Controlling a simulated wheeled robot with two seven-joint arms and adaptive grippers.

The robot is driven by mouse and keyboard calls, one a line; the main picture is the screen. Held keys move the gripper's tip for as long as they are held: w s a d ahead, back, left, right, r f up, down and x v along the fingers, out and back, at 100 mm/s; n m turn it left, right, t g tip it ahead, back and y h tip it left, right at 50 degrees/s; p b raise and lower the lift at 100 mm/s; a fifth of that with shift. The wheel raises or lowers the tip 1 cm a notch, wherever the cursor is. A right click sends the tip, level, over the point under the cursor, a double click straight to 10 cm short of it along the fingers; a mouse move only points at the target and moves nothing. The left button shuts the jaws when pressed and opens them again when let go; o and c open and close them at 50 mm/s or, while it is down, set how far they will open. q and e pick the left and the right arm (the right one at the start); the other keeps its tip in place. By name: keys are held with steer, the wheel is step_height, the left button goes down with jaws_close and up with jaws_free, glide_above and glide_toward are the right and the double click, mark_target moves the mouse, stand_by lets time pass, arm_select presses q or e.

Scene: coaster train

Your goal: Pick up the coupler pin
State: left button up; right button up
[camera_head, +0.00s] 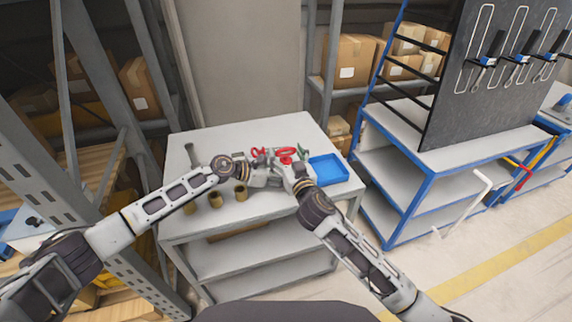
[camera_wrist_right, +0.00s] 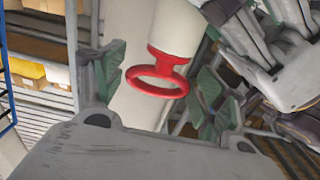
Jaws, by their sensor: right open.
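A red ring on a short red stem, which looks like the coupler pin (camera_wrist_right: 157,84), shows in the right wrist view at the end of a pale cylinder (camera_wrist_right: 174,28). It lies between the spread green-padded fingers of my right gripper (camera_wrist_right: 162,68), with gaps to both. In the head view a red ring (camera_head: 286,151) shows at the table's middle, just beyond my right gripper (camera_head: 290,167). My left gripper (camera_head: 258,174) is close beside the right one over grey parts. Its fingers are too small to read, and the arms partly hide what lies below.
The white table (camera_head: 215,143) carries a blue tray (camera_head: 328,169) at the right and several brass-coloured cups (camera_head: 215,200) at the front left. A grey upright piece (camera_head: 191,154) stands at the left. A blue-framed bench (camera_head: 450,160) is further right.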

steer(key=shift+w+a, duration=0.15)
steer(key=shift+w, duration=0.35)
steer(key=c, duration=0.9)
steer(key=shift+c, duration=0.2)
steer(key=shift+r, duration=0.15)
steer(key=shift+r, duration=5)
arm_select(q)
steer(key=o, duration=1.1)
arm_select(e)
steer(key=shift+f, duration=0.1)
arm_select(q)
steer(key=shift+o, duration=0.2)
